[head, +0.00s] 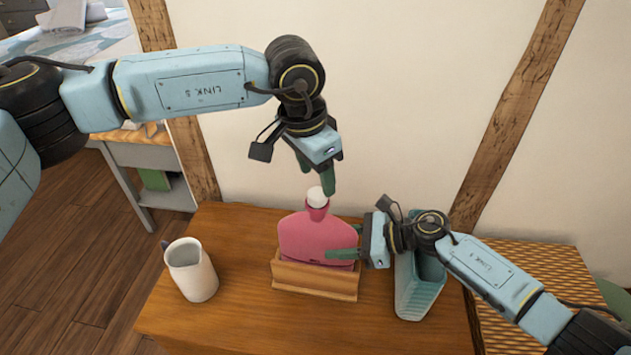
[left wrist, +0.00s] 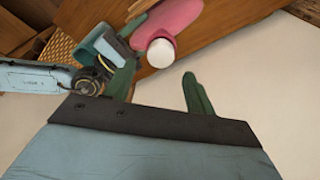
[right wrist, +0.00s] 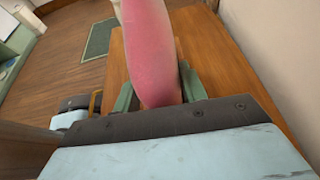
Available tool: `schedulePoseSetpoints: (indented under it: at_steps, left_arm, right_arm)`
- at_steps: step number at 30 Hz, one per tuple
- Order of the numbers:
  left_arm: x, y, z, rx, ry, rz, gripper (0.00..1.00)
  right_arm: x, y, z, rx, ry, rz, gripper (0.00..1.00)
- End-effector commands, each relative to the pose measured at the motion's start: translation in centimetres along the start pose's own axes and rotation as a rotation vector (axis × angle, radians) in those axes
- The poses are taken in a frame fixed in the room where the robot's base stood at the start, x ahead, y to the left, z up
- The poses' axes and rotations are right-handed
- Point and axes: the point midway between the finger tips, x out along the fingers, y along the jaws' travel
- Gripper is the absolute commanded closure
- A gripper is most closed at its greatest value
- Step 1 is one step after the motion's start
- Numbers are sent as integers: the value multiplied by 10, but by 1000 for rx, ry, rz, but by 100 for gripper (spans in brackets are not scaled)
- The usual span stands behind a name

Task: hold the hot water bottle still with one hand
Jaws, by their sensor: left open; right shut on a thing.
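The pink hot water bottle (head: 312,238) stands upright in a wooden holder (head: 315,281) on the wooden chest top. Its white stopper (head: 317,196) is on its neck. The bottle also shows in the left wrist view (left wrist: 178,18) and the right wrist view (right wrist: 148,50). My right gripper (head: 345,254) is shut on the bottle's right side, low on the body. My left gripper (head: 317,182) is open and points down just above the stopper. In the left wrist view, the stopper (left wrist: 161,53) lies beyond and between the two green fingers.
A white jug (head: 192,271) stands left of the holder. A green ribbed container (head: 416,290) stands right of the holder, close to my right gripper. A woven surface (head: 540,290) lies at the right. The wall is close behind the chest.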

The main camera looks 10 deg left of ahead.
Motion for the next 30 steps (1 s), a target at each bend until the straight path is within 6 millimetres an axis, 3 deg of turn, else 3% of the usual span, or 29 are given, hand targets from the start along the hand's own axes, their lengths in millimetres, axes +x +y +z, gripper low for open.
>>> schedulePoseSetpoints:
  at_steps: [9, 14, 30]
  left_arm:
    - [0, 0, 0, -12, -2, 1, 40]
    - [-2, 0, -1, -134, -7, -1, 40]
    - [-18, -3, -7, -1155, -37, -33, 40]
  right_arm:
    - [0, 0, 0, -1, 1, -1, 100]
    - [0, 0, 0, -1, 1, -1, 100]
    - [0, 0, 0, -1, 1, -1, 100]
